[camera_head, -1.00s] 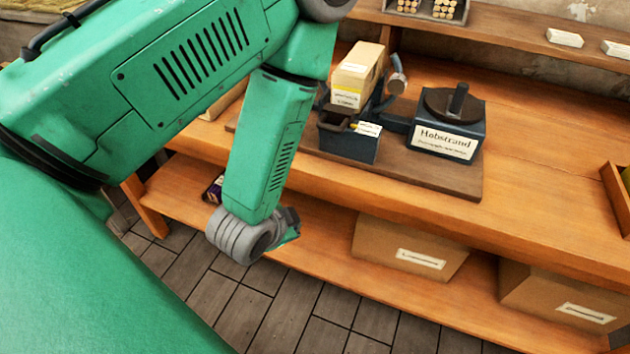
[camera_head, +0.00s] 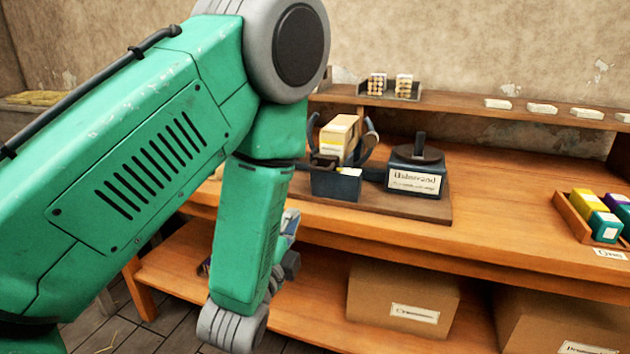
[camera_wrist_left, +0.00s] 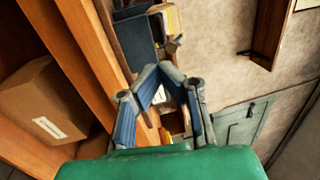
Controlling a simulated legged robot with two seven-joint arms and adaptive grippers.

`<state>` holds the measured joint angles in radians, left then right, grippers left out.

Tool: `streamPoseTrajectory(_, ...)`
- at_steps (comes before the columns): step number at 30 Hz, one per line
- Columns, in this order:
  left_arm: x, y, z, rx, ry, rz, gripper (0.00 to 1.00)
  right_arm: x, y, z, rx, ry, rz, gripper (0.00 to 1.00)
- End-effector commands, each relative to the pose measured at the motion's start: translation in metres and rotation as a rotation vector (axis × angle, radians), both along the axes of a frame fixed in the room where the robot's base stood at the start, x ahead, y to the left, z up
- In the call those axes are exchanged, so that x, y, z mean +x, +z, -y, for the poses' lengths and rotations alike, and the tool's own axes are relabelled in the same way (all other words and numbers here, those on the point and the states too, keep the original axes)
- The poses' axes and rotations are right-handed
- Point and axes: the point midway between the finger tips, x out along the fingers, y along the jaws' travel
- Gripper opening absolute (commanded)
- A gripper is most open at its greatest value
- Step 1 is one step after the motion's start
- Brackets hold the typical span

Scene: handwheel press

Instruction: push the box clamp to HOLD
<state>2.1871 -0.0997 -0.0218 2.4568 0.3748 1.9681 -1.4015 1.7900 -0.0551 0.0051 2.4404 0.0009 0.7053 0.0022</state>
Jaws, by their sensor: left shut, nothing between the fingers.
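A dark blue press unit (camera_head: 336,185) stands on a wooden base board on the bench, with a tan box (camera_head: 340,135) upright in it. A curved dark arm with a brown tip (camera_head: 370,138) sits beside the box; it looks like the clamp, but I cannot read a HOLD mark. A dark block with a round top, a post and a label (camera_head: 415,172) stands to the right. My left gripper (camera_head: 290,235) is below and left of the press, apart from it, partly hidden by my forearm. In the left wrist view its fingers (camera_wrist_left: 160,68) are shut and empty. My right gripper is out of view.
Cardboard boxes (camera_head: 402,298) stand on the lower shelf. A tray of coloured boxes (camera_head: 572,218) is on the bench at right. An upper shelf (camera_head: 460,115) holds a small rack and white cards. The bench between press and tray is clear.

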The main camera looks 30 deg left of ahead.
Motion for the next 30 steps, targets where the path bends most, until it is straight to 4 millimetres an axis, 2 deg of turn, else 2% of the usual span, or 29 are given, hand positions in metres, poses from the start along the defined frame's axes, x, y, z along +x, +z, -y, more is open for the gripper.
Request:
streamPoseTrajectory(5,0.013,0.003,-0.004,-0.003,0.001,0.004,0.0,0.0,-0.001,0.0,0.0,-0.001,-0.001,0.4)
streamPoseTrajectory(15,0.08,0.013,-0.024,-0.005,0.001,0.005,0.0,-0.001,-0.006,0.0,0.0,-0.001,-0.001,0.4)
streamPoseTrajectory(21,0.113,0.019,-0.032,-0.004,0.002,0.003,0.0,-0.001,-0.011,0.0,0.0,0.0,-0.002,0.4)
streamPoseTrajectory(25,0.126,0.021,-0.034,-0.003,0.0,0.002,0.0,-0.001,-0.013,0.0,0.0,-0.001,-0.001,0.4)
streamPoseTrajectory(30,0.132,0.022,-0.037,-0.002,0.0,0.0,0.0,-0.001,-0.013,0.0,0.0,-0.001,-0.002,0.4)
